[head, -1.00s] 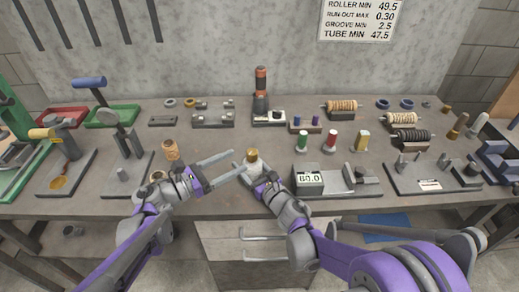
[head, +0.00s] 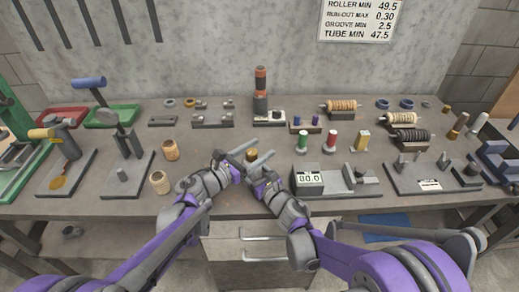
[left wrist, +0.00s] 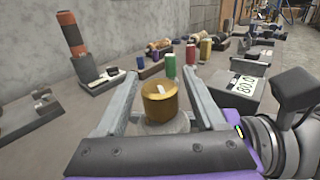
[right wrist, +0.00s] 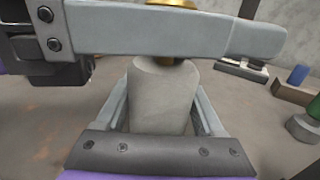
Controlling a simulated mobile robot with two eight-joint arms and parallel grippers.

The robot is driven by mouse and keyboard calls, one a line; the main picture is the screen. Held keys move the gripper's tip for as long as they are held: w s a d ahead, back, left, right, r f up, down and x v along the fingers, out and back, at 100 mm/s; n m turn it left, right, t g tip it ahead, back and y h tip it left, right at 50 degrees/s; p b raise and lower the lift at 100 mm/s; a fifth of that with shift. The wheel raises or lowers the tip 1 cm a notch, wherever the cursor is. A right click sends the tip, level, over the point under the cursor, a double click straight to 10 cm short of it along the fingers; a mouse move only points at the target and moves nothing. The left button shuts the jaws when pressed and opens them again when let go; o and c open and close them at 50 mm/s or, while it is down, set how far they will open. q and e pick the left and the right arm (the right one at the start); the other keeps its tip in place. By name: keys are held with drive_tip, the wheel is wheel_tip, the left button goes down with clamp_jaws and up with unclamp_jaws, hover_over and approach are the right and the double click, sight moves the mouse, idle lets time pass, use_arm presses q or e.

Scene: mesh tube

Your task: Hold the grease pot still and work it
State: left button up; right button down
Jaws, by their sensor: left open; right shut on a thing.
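The grease pot (right wrist: 160,95) has a grey body and a brass cap (left wrist: 160,98) with a small pale mark on top. It stands upright near the bench's front edge; its brass top shows in the head view (head: 251,154). My right gripper (head: 254,166) is shut on the grey body, one finger on each side in the right wrist view. My left gripper (head: 257,155) is open, its fingers on either side of the brass cap, with a gap to it in the left wrist view. In the right wrist view a left finger crosses in front of the cap and hides most of it.
A gauge reading 80.0 (head: 308,179) stands just right of my right gripper. Two tan rollers (head: 170,150) (head: 160,182) stand to the left. Green, red and yellow spools (head: 330,140) stand behind right. An orange and black column (head: 261,90) stands at the back.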

use_arm(q)
drive_tip(key=shift+w+d, duration=0.2)
drive_tip(key=shift+d, duration=0.05)
clamp_jaws()
drive_tip(key=shift+m+g+h, duration=0.3)
drive_tip(key=shift+g, duration=0.1)
drive_tip(key=shift+s+d+m+g+h, duration=0.1)
drive_tip(key=shift+s+m+g+h, duration=0.35)
drive_tip(key=shift+m+g, duration=2.05)
drive_tip(key=shift+s+d+m+g+h, duration=0.1)
drive_tip(key=shift+s+m+g+h, duration=0.35)
drive_tip(key=shift+m+g, duration=2.05)
drive_tip(key=shift+s+d+m+g+h, duration=0.1)
drive_tip(key=shift+s+m+g+h, duration=0.45)
drive_tip(key=shift+g, duration=3.35)
